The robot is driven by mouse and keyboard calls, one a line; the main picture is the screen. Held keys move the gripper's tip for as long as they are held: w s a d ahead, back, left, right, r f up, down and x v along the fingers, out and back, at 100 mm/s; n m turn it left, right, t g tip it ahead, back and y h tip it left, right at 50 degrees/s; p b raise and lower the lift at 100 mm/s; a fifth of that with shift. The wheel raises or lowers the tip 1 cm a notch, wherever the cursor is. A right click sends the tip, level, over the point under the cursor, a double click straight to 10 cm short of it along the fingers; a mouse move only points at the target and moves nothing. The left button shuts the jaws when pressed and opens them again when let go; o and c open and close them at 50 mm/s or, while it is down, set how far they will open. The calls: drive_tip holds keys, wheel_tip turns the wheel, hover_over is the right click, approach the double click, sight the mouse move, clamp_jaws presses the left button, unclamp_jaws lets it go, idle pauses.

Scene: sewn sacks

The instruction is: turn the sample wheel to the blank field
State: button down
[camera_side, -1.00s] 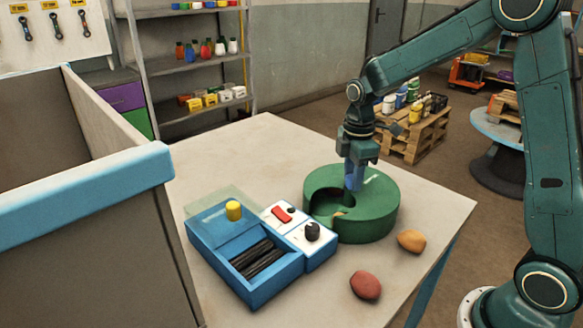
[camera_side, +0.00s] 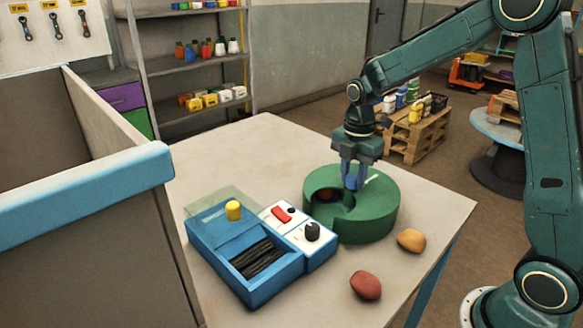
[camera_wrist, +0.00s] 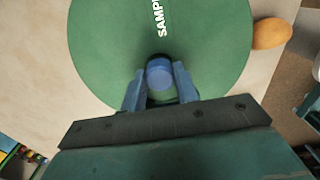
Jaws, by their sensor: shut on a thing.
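The sample wheel (camera_side: 375,215) is a round green drum on the table with a cut-out opening in its top, on the left side. Inside the opening a dark reddish-brown patch (camera_side: 327,195) shows; I cannot tell what it is. My gripper (camera_side: 352,183) points straight down over the wheel and is shut on the blue knob at its centre. In the wrist view the blue knob (camera_wrist: 160,74) sits between my two fingers (camera_wrist: 160,92), and white letters reading "SAMP" (camera_wrist: 160,18) show on the green top. The opening is not visible there.
A blue box (camera_side: 245,265) with dark slats, a yellow knob (camera_side: 233,211) and a white panel with a red switch (camera_side: 281,214) stands left of the wheel. A red lump (camera_side: 365,285) and an orange lump (camera_side: 411,240) lie in front. The table behind is clear.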

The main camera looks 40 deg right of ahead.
drive_tip(key=shift+r+n, duration=0.1)
drive_tip(key=shift+n, duration=0.9)
drive_tip(key=c, duration=1.1)
unclamp_jaws()
drive_tip(key=shift+o, duration=0.2)
wheel_tip(320, 180, up, 14)
